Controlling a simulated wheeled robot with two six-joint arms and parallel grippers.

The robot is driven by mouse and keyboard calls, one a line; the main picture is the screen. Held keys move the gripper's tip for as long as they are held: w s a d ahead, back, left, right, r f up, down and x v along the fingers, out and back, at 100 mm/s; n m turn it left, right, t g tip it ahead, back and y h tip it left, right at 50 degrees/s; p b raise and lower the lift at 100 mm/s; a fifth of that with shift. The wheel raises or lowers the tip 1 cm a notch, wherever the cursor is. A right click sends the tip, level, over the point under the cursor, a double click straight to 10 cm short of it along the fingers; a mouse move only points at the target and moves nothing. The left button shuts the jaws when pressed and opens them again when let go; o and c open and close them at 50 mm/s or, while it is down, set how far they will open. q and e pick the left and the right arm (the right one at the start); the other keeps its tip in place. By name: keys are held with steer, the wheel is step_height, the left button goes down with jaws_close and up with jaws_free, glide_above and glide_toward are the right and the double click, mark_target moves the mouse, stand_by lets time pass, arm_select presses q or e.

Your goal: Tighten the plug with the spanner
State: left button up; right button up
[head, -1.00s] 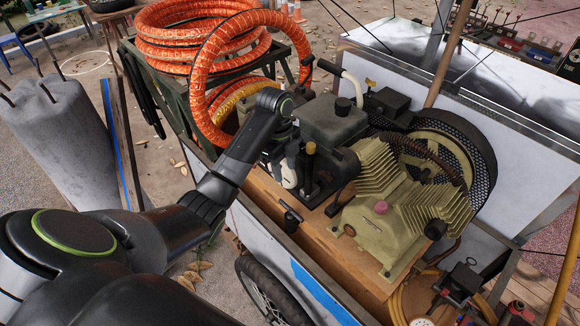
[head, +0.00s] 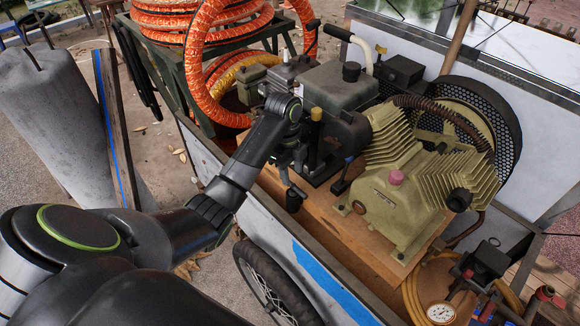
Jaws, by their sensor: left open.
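The olive compressor pump (head: 392,213) sits on the cart's wooden deck, with a pink cap (head: 396,177) on its casing; I cannot tell whether this cap is the plug. My left gripper (head: 286,168) points down beside the black engine (head: 338,90), above the front edge of the deck. It is open, and its fingers are dark and partly lost against the engine. A small black T-handled part (head: 293,199) stands just below it. I cannot make out a spanner for certain. My right gripper is not in view.
The cart's white side panel (head: 262,225) and wheel (head: 270,283) are in front. Orange hose coils (head: 200,22) lie behind on a green frame. A black mesh guard (head: 497,120) stands behind the pump. A pressure gauge (head: 440,313) is at lower right.

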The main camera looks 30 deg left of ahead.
mark_target(293, 184)
arm_select(q)
step_height(293, 184, down, 2)
steer(key=shift+d+f, duration=0.1)
steer(key=shift+f, duration=0.25)
steer(key=shift+d+f, duration=0.15)
steer(key=shift+f, duration=0.7)
jaws_close()
steer(key=shift+r, duration=0.15)
steer(key=shift+r+p, duration=4.1)
steer(key=shift+p, duration=0.6)
